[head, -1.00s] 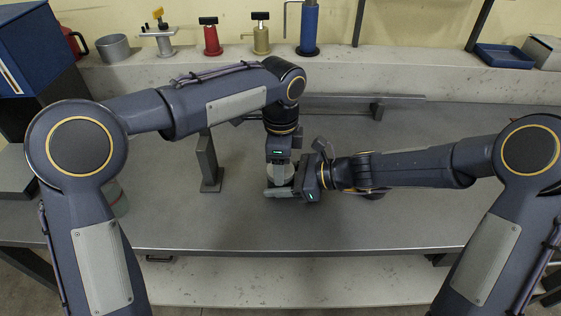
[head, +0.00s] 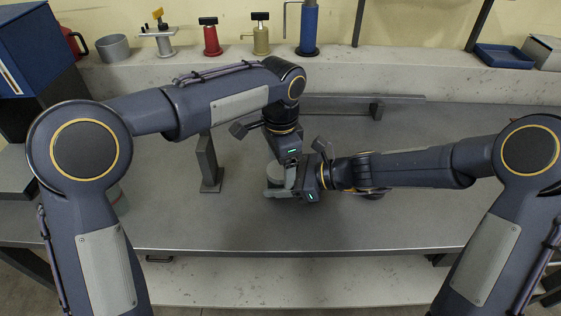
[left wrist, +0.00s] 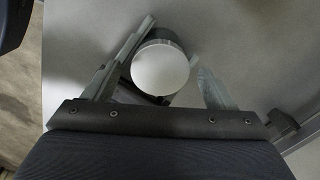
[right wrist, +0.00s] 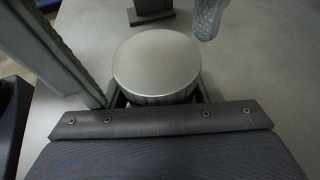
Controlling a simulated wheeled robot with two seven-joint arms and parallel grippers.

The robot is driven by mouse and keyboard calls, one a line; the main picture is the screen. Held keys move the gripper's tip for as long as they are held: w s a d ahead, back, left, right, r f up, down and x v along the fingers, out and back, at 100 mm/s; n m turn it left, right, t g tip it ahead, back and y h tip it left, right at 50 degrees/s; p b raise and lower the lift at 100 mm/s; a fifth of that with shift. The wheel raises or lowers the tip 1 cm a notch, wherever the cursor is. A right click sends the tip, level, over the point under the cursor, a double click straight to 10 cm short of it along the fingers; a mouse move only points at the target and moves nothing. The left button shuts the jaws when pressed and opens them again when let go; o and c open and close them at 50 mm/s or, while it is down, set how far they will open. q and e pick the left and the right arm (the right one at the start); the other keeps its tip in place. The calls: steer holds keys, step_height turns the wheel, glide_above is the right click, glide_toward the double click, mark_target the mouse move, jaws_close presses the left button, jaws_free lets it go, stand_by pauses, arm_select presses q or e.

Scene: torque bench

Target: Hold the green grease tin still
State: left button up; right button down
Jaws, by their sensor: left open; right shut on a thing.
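A tin with a plain silver-grey lid (head: 275,173) stands on the bench between my grippers. Its side is mostly hidden, so I cannot confirm green. The lid fills the middle of the right wrist view (right wrist: 157,65) and also shows in the left wrist view (left wrist: 160,68). My right gripper (head: 279,190) is shut on the tin, low around its body from the right. My left gripper (head: 288,175) is above it, tilted, its jaws open; in the left wrist view its fingers (left wrist: 172,42) spread either side of the lid.
A grey upright post (head: 208,162) stands left of the tin. A greenish container (head: 118,198) is partly hidden behind my left arm. The front bench is clear.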

mark_target(280, 169)
arm_select(q)
step_height(280, 169, up, 4)
steer(key=shift+r, duration=0.3)
steer(key=shift+c, duration=1.3)
steer(key=m, duration=0.3)
steer(key=r+m, duration=0.1)
steer(key=m, duration=0.2)
steer(key=shift+d+r, duration=0.1)
steer(key=shift+r, duration=0.05)
steer(key=m, duration=0.2)
steer(key=r+m, duration=0.1)
steer(key=m, duration=0.3)
steer(key=shift+r+m, duration=0.3)
steer(key=shift+m, duration=0.1)
steer(key=shift+f+m, duration=0.3)
steer(key=shift+f, duration=3.65)
